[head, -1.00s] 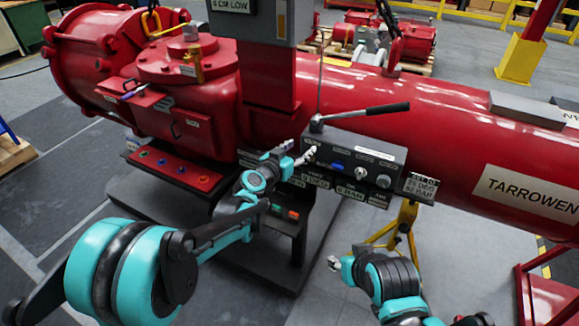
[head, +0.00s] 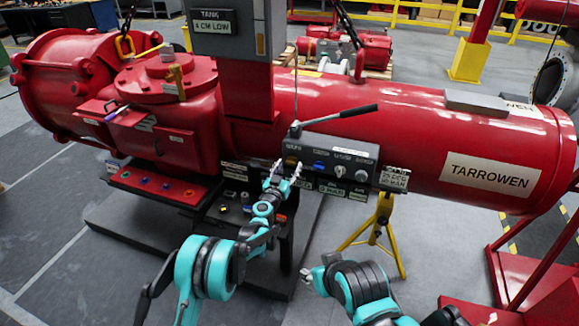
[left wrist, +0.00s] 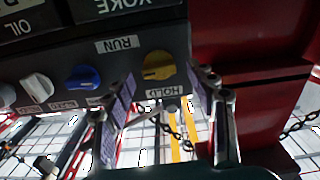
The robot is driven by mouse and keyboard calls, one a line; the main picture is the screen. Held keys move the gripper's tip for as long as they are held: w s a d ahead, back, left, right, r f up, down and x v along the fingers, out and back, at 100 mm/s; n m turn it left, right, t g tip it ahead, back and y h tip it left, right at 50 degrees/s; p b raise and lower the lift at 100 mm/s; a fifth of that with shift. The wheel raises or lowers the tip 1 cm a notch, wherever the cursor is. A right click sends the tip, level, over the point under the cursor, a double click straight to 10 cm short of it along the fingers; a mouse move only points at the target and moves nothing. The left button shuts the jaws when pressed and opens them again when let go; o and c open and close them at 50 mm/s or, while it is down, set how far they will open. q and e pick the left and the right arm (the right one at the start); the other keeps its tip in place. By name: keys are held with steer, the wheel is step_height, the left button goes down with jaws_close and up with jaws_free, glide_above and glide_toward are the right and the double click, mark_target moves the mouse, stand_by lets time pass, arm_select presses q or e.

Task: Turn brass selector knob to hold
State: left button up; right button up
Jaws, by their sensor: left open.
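The brass selector knob (left wrist: 158,66) shows yellow on the dark control box in the left wrist view, which is upside down. A RUN label (left wrist: 117,44) and a HOLD label (left wrist: 166,92) are on the box face beside it. In the head view the knob (head: 291,162) is at the left end of the box (head: 330,160). My left gripper (left wrist: 163,84) is open, with its fingers on either side of the knob; I cannot tell whether they touch it. It also shows in the head view (head: 287,172). My right gripper (head: 311,275) is low and apart from the box; its fingers are too small to judge.
A blue knob (head: 319,166), a white knob (head: 339,171) and a grey knob (head: 361,174) sit to the right on the box. A black-handled lever (head: 340,114) rises above it. A red panel (head: 158,187) with coloured buttons is at left. A yellow stand (head: 380,225) is below right.

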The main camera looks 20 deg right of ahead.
arm_select(q)
steer(key=shift+x, duration=0.95)
steer(key=shift+s, duration=0.1)
steer(key=c, duration=1.2)
steer(key=shift+o, duration=0.2)
